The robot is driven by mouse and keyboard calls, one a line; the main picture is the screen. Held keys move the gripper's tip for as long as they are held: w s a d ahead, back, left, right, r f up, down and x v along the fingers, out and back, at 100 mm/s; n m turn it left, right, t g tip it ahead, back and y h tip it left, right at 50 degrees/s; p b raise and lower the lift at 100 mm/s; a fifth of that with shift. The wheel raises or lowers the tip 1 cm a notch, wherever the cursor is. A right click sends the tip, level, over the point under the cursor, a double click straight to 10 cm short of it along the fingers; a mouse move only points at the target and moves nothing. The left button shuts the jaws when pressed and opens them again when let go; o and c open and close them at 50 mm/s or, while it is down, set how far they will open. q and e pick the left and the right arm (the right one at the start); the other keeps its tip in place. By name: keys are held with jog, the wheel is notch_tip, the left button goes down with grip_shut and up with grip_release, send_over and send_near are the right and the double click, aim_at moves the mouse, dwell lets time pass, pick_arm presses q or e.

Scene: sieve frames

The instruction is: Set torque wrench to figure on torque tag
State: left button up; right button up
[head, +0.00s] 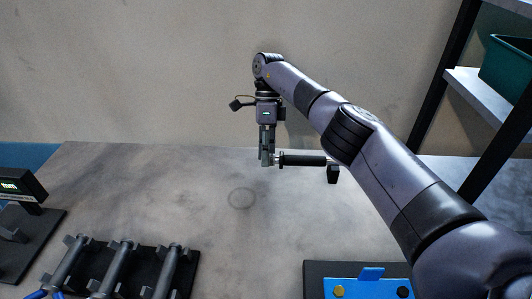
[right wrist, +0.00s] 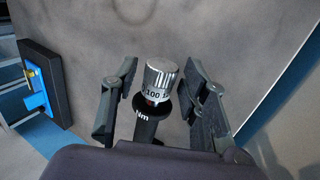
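The torque wrench (head: 305,160) is held level above the grey table, with a black grip and a black block-like part (head: 333,174) at its right end. My right gripper (head: 267,158) points down at the wrench's left end. In the right wrist view, a silver knurled knob (right wrist: 161,77) stands between the fingers of my right gripper (right wrist: 162,98), with gaps visible on both sides. Below the knob are a scale showing "100" and a black collar marked "Nm". The setting line is too small to read surely. I cannot make out a torque tag. My left gripper is out of view.
A black rack (head: 178,275) with several grey rods stands front left. A device with a green-lit display (head: 10,186) is at the far left. A blue panel (head: 365,288) on a black base is at the front. A shelf with a green bin (head: 507,70) stands right. The table's middle is clear.

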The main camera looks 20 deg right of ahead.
jog(key=shift+o, duration=0.2)
jog(key=shift+r, duration=0.25)
notch_tip(320, 180, up, 10)
jog(key=shift+f, duration=0.25)
dwell(0.5)
